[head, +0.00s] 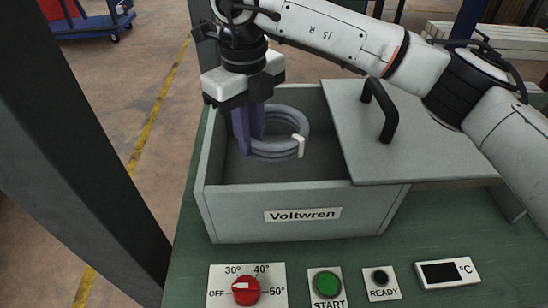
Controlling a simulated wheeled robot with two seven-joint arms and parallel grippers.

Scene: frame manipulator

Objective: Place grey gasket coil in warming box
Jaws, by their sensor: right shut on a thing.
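The grey gasket coil (276,150) is a bundle of rings with a white tie on its right side. My right gripper (246,138) points down and its purple fingers are shut on the coil's left part. The coil is inside the outline of the open left part of the grey warming box (235,205), labelled Voltwren. I cannot tell whether the coil touches the box floor. The box's grey lid (365,150), with a black handle (384,108), lies over the right part of the box. My left gripper does not show.
A red dial (245,290), a green START button (327,284), a READY lamp (380,278) and a dark °C display (447,273) are on the green bench (195,245) in front of the box. A dark post (85,150) stands at left.

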